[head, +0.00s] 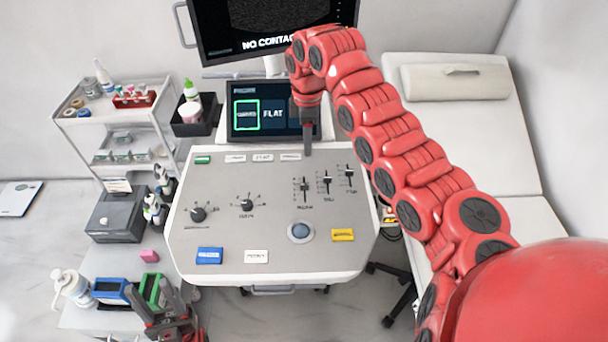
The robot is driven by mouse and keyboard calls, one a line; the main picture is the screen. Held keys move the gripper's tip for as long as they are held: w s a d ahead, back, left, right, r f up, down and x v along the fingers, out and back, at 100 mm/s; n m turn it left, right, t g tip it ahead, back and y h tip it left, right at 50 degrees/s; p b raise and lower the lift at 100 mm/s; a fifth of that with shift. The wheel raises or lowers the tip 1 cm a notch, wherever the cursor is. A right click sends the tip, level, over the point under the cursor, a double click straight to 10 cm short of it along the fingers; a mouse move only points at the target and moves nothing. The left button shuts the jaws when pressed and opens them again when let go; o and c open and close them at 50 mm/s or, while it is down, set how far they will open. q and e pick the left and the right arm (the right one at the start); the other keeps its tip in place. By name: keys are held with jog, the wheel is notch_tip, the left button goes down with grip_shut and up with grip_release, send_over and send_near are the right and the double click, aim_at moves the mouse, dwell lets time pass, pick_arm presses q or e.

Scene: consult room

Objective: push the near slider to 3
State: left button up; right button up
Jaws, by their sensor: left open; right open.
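The grey control panel (225,233) has three vertical sliders at its upper right. The left slider (304,187) sits lowest and closest to me, the middle slider (327,182) is a little higher, and the right slider (348,174) is highest. Their labels and scale marks are too small to read, so I cannot tell which is named near or the settings. My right gripper (308,150) points down just beyond the left slider, apart from it, in front of the screen; its fingers overlap in this view. My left gripper (163,302) is open and empty at the lower left.
Two knobs, a trackball (300,232) and blue, white and yellow buttons share the panel. A touch screen (262,115) stands behind it, below a monitor (270,25) reading "NO CONTACT". A white trolley (75,130) is left, an exam couch (470,140) right.

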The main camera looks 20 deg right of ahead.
aim_at(306, 184)
notch_tip(306, 184, down, 16)
jog(key=p, duration=0.4)
jog(key=shift+f+p, duration=0.25)
jog(key=shift+p, duration=0.05)
jog(key=shift+f, duration=0.1)
grip_shut()
jog(key=shift+w, duration=0.1)
dwell(0.8)
